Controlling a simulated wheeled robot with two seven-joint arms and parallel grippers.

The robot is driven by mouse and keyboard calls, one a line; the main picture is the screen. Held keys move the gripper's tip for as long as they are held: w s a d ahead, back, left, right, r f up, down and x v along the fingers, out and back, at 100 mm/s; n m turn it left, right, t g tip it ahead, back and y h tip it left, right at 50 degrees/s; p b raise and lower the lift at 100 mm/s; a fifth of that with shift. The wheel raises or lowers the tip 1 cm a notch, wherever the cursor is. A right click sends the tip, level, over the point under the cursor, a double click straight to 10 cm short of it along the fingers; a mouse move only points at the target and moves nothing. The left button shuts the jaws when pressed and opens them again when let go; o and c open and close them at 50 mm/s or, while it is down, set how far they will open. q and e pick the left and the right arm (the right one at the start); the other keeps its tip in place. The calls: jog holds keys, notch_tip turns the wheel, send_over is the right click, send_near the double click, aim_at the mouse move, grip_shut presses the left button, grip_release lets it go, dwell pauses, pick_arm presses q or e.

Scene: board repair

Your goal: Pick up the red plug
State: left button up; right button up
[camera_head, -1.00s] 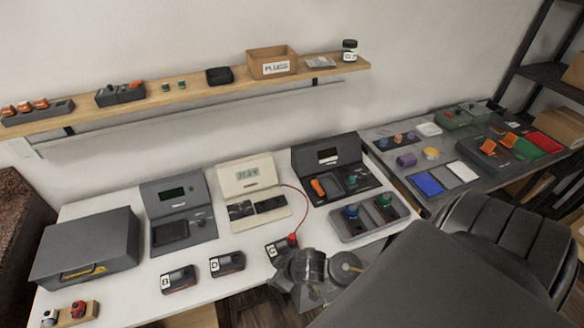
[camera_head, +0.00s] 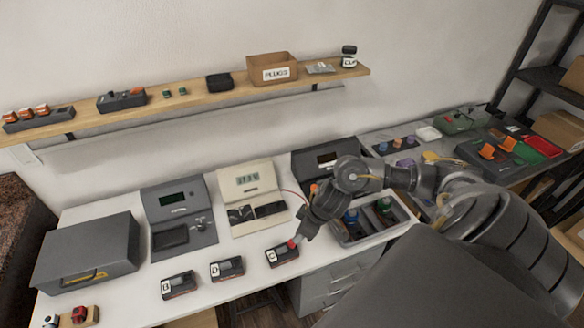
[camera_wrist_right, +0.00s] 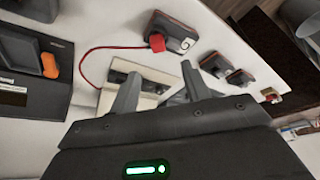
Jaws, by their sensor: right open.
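The red plug (camera_head: 292,243) sits at the top right edge of the dark module marked C (camera_head: 281,254) on the white bench. In the right wrist view the red plug (camera_wrist_right: 156,43) is on the end of a red cable (camera_wrist_right: 86,62) that runs to the cream meter. My right gripper (camera_head: 301,236) is close to the plug in the head view and partly overlaps it. In the right wrist view my right gripper (camera_wrist_right: 158,80) is open and empty, with the plug beyond its fingertips. My left gripper is not in view.
The cream meter (camera_head: 246,183) stands behind module C. Modules B (camera_head: 179,284) and D (camera_head: 227,268) lie to its left. A grey tray (camera_head: 386,233) with coloured parts is right of my gripper. A small wooden block (camera_head: 92,315) with red pieces sits at front left.

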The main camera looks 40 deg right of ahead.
aim_at(292, 245)
jog(key=shift+d+x, duration=0.1)
jog(key=shift+x, duration=2.05)
jog(key=shift+d+x, duration=0.15)
jog(key=shift+x, duration=2)
jog(key=shift+s+f, duration=0.1)
jog(key=shift+s, duration=0.05)
grip_shut()
